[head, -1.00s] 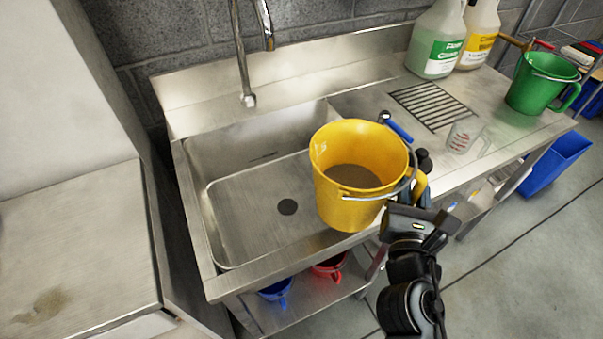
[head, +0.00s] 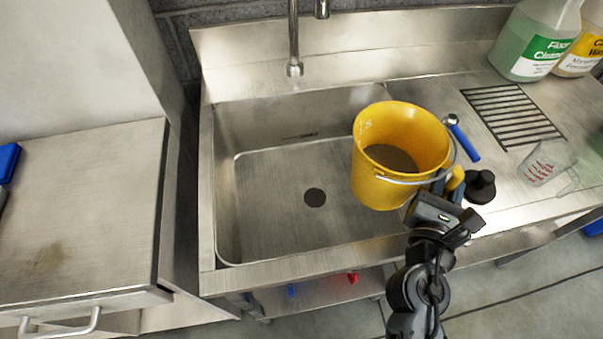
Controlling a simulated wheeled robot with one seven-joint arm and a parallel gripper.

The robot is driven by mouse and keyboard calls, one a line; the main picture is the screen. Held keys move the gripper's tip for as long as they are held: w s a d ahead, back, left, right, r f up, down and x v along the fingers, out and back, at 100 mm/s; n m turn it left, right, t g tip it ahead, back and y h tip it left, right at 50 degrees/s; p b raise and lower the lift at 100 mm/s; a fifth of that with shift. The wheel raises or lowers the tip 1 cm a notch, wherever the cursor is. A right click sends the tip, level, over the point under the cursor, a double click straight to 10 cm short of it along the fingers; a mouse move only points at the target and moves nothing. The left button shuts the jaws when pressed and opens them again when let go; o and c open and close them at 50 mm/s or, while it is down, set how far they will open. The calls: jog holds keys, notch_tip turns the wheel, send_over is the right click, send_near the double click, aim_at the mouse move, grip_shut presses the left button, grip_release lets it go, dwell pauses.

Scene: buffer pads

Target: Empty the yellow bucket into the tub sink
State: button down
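The yellow bucket (head: 372,180) is held up over the right side of the tub sink (head: 270,205), with its rim tilted a little toward the camera. Dull grey-brown liquid (head: 390,158) shows inside it. My gripper (head: 445,195) is at the bucket's right side and appears shut on its yellow handle; the bucket hides part of the fingers. A wire bail hangs across the bucket's near side. The sink's basin is empty, with a dark round drain (head: 315,197) in its floor.
The faucet (head: 294,65) hangs over the sink's back edge. On the right counter are a blue-handled tool (head: 463,140), a black plunger-like object (head: 480,187), a measuring cup (head: 547,163), a drain grate (head: 510,115) and cleaner jugs (head: 537,40). A metal cabinet (head: 80,220) stands left.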

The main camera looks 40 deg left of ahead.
aim_at(412, 185)
jog(key=shift+s+a+b, duration=0.1)
jog(key=shift+b, duration=0.3)
jog(key=n+b, duration=0.1)
jog(key=a+n+b, duration=0.1)
jog(key=b, duration=0.1)
jog(key=s+n+t+b, duration=0.1)
jog(key=shift+a+r+n+y, duration=0.15)
jog(key=shift+r+n+y, duration=0.1)
jog(key=shift+n+y, duration=0.15)
jog(key=n+b, duration=0.1)
jog(key=s+a+n+b, duration=0.1)
jog(key=b, duration=0.1)
jog(key=shift+a+t+y, duration=0.25)
jog(key=shift+t+y, duration=0.05)
jog(key=shift+t, duration=0.1)
jog(key=shift+s+a+r+n+y, duration=0.4)
jog(key=shift+a+r+n, duration=0.35)
jog(key=shift+n, duration=0.15)
jog(key=shift+s+a+r+n+t+y+b, duration=0.2)
jog(key=shift+s+a+r+n+y+b, duration=0.15)
jog(key=shift+n, duration=0.3)
jog(key=shift+s+a+r+n+t+y+b, duration=0.15)
jog(key=shift+a+r+n+t+b, duration=0.2)
jog(key=shift+n, duration=0.3)
